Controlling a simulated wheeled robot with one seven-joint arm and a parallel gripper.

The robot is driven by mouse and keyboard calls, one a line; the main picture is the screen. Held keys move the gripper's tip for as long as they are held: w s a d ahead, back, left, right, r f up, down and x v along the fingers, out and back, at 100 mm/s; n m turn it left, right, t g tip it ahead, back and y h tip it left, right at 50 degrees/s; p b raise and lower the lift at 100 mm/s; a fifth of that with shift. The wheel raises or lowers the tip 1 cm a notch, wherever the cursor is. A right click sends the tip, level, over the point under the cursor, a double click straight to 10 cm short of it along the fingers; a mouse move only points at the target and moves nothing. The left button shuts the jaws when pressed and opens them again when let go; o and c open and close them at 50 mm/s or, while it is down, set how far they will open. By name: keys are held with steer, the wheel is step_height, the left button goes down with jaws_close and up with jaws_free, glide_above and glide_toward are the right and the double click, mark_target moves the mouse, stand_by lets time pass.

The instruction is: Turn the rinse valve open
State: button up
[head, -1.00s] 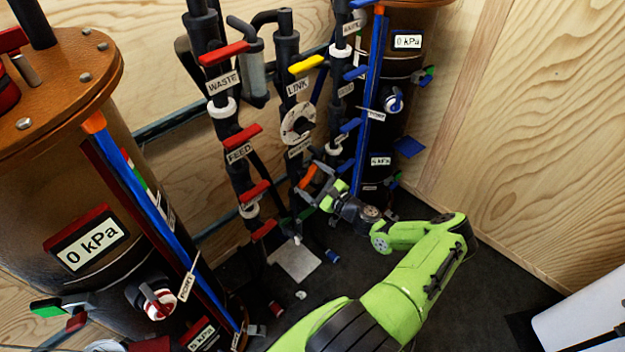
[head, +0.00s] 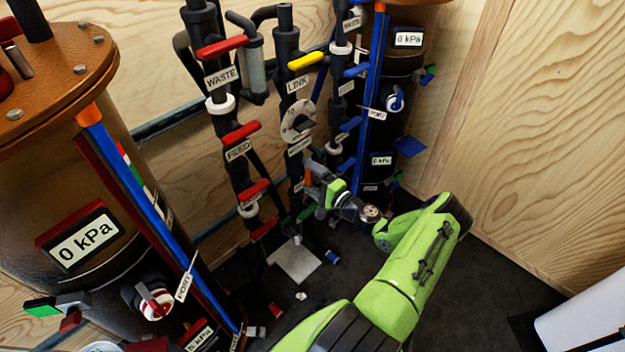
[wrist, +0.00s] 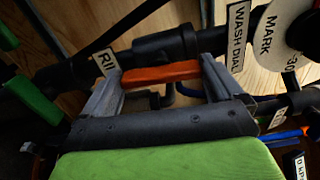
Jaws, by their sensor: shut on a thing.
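The rinse valve's orange handle (wrist: 160,74) lies between the two grey fingers of my gripper (wrist: 158,78) in the wrist view. My gripper is shut on it, with a finger at each end. A label starting "RI" (wrist: 105,62) is partly hidden behind the left finger. In the head view the orange handle (head: 307,179) is small and stands nearly upright in the picture, low on the middle pipe. My gripper (head: 312,178) is beside it there, and its fingers are hard to make out.
A white wash dial (head: 298,121) sits above on the same pipe, below the yellow link handle (head: 306,62). Red waste (head: 222,47) and feed (head: 241,132) handles are to the left. Blue handles (head: 350,124) are close on the right. Two tanks flank the pipes.

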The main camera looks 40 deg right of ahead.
steer(key=shift+f+n, duration=0.1)
steer(key=shift+n, duration=0.5)
steer(key=o, duration=0.7)
steer(key=s+p, duration=0.3)
steer(key=s, duration=1.2)
steer(key=shift+s+d, duration=0.2)
steer(key=shift+s, duration=0.2)
steer(key=shift+w, duration=0.1)
